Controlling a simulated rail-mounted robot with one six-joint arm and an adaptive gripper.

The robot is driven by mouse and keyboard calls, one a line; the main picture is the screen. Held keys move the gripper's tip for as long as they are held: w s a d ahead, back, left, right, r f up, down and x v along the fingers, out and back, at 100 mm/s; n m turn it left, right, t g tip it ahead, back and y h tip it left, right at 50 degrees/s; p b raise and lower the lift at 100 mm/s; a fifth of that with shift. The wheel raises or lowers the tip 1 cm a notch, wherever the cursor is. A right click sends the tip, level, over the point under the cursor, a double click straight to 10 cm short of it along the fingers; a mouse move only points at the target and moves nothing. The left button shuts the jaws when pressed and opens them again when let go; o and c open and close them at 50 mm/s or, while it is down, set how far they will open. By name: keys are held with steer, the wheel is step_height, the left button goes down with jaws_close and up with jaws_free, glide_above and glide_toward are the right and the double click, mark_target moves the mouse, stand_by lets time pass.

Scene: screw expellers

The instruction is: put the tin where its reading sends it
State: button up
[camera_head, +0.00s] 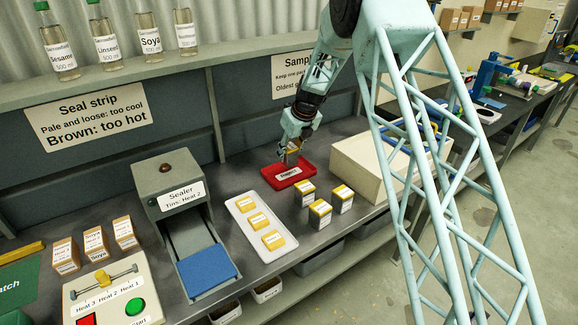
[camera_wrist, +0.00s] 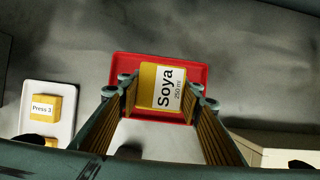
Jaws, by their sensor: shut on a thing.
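The tin (camera_wrist: 160,88), yellow with a white label reading "Soya 250 ml", is between the fingers of my gripper (camera_wrist: 165,105) in the wrist view. My gripper is shut on it. In the head view, my gripper (camera_head: 293,148) holds the tin (camera_head: 292,158) over the red tray (camera_head: 273,181). I cannot tell whether the tin touches the tray. The red tray (camera_wrist: 196,70) shows around the tin in the wrist view and holds nothing else that I can see. Its label is too small to read surely. The sealer (camera_head: 180,192) reads "Tins: Heat 2".
A white tray (camera_head: 238,207) with three yellow-topped items stands left of the red tray. Three tins (camera_head: 320,212) stand to its right, before a large cream box (camera_head: 375,160). A control box (camera_head: 115,290) with heat settings is front left. Oil bottles (camera_head: 105,45) line the shelf.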

mark_target(289, 163)
steer(key=shift+f, duration=0.2)
steer(key=shift+f+b, duration=0.6)
steer(key=shift+f, duration=1.9)
steer(key=o, duration=1.1)
steer(key=shift+f, duration=0.15)
steer(key=shift+c, duration=0.2)
steer(key=p+v, duration=0.2)
steer(key=v, duration=1)
